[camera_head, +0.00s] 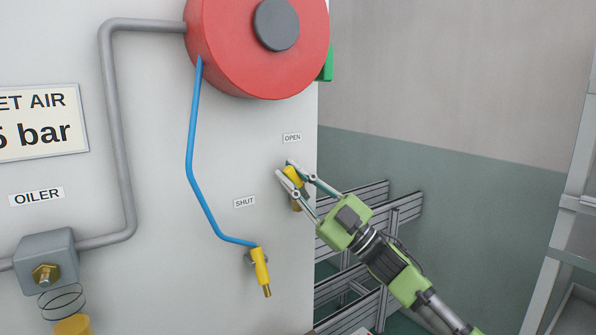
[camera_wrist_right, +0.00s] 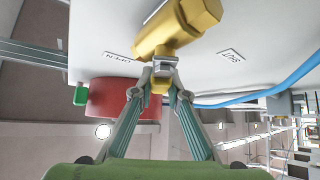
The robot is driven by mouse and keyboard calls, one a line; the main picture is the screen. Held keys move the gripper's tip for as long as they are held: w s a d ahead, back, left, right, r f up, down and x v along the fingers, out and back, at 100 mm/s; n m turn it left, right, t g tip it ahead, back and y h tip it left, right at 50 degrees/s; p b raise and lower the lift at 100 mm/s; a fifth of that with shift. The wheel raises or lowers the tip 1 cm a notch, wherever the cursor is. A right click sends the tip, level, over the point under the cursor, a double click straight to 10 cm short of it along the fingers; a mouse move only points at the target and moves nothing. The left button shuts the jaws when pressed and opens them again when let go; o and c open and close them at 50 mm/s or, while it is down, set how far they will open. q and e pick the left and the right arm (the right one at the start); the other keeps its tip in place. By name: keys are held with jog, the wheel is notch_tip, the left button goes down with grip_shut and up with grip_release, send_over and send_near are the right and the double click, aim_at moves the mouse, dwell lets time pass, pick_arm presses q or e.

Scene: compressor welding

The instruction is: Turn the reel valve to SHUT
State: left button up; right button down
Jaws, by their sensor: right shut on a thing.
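The reel valve (camera_head: 296,203) is a small yellow fitting on the pale panel, below the OPEN label (camera_head: 292,138) and to the right of the SHUT label (camera_head: 244,202). My right gripper (camera_head: 284,168) reaches it from the lower right and partly covers it. In the right wrist view, the thick yellow valve body (camera_wrist_right: 180,28) lies just beyond my fingertips (camera_wrist_right: 160,78), which are closed on a narrower yellow part below it. The OPEN label (camera_wrist_right: 118,57) and SHUT label (camera_wrist_right: 231,55) show on either side there. Exactly where the handle points is hard to tell. My left gripper is not in view.
A red hose reel (camera_head: 225,45) juts out above. Its blue hose (camera_head: 190,150) hangs left of the valve, ending in a yellow nozzle (camera_head: 262,270). An oiler (camera_head: 46,260) and grey pipe are farther left. Metal rack profiles (camera_head: 405,208) stand beyond the panel's right edge.

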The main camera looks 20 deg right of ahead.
jog(key=shift+s+a+f+n+g+h+p, duration=0.15)
jog(key=shift+a+f+n+g+h+p, duration=0.3)
jog(key=shift+f+n+g+p, duration=1.2)
jog(key=shift+s+a+f+n+g+h+p, duration=0.15)
jog(key=shift+a+n+g+h+p, duration=0.45)
jog(key=shift+n+g, duration=1.35)
jog(key=shift+s+a+f+n+g+h+p, duration=0.25)
jog(key=shift+f+n+g+p, duration=0.9)
jog(key=shift+n, duration=1.55)
jog(key=shift+r+t, duration=0.2)
jog(key=shift+t, duration=0.05)
jog(key=c, duration=2)
grip_release()
jog(key=shift+w, duration=0.1)
jog(key=shift+o, duration=0.2)
jog(key=v, duration=1.2)
jog(key=shift+r, duration=0.15)
